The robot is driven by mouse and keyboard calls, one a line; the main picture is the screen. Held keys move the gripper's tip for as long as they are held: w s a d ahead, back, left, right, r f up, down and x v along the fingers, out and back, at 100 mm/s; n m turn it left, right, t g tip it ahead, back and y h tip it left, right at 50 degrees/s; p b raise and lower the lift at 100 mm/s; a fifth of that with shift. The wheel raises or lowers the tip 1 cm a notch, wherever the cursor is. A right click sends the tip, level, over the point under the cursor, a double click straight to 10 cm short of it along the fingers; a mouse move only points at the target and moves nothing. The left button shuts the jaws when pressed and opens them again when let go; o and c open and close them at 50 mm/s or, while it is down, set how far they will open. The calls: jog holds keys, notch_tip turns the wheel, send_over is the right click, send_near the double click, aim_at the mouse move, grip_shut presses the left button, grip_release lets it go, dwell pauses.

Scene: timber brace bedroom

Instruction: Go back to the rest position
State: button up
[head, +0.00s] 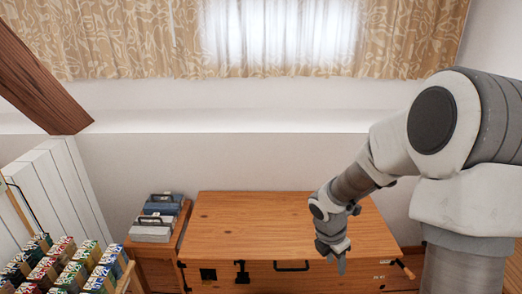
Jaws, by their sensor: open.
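My gripper (333,262) hangs at the end of my arm on the right side of the head view. It points down in front of the right half of a wooden chest (255,225). Its fingers are small in the picture and nothing shows between them. Whether the gripper touches the chest cannot be told from this view. The chest lid is closed, and its top looks bare apart from the part that my arm hides.
A small wooden stand with grey-blue boxes (157,215) is left of the chest. A rack of colourful packets (70,268) fills the lower left. A timber brace (40,80) slants at upper left. A curtained window (280,35) is behind.

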jog(key=s+a+r+m+t+y+p, duration=0.1)
jog(key=s+a+r+m+t+p, duration=0.1)
jog(key=s+r+m, duration=0.7)
jog(key=s+a+r+m+t+y+p, duration=0.2)
jog(key=s+a+r+m+p, duration=0.1)
jog(key=s+r+m, duration=0.7)
notch_tip(320, 180, up, 8)
jog(key=m, duration=0.4)
jog(key=shift+s+r+m, duration=0.15)
jog(key=shift+s+m, duration=0.1)
jog(key=shift+m, duration=0.15)
